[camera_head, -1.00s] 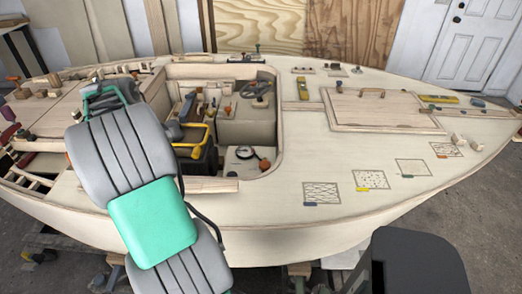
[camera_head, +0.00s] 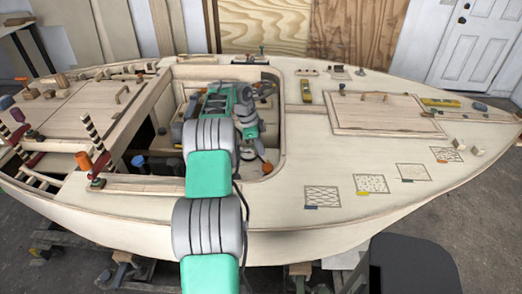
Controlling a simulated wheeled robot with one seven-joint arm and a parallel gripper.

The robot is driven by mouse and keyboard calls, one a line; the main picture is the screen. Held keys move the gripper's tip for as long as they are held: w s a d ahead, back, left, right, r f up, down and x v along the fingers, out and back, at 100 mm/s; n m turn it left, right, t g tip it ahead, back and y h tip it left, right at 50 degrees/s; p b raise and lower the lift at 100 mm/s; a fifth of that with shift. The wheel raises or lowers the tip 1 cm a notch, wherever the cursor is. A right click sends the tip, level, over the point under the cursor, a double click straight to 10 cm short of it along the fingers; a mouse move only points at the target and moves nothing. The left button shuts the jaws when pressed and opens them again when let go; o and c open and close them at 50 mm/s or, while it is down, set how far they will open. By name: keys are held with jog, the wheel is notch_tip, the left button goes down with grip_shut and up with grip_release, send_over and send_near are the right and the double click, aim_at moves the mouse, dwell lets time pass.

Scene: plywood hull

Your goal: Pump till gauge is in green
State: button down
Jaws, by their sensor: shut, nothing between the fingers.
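My arm reaches over the near side of the hull into the cockpit well, and my gripper (camera_head: 260,150) points down there, shut and empty. Its fingertips are small and hard to make out. An orange knob (camera_head: 267,168) shows just below it on the pale box in the well; I cannot tell whether they touch. The round white gauge on this box is hidden behind my arm now, so its needle cannot be read. The yellow pump-like handle over the dark box is also hidden by my arm.
The well's wooden rim (camera_head: 280,130) surrounds my wrist. A raised hatch (camera_head: 385,112) is on the right deck.

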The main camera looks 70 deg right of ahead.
aim_at(264, 167)
jog(key=x, duration=0.7)
notch_tip(264, 167, down, 4)
jog(key=b, duration=0.3)
jog(key=shift+a+f+b, duration=0.15)
jog(key=shift+f+b, duration=0.05)
jog(key=shift+b, duration=0.15)
jog(key=shift+r, duration=0.1)
jog(key=p+v, duration=0.5)
jog(key=v, duration=0.5)
jog(key=shift+r, duration=0.2)
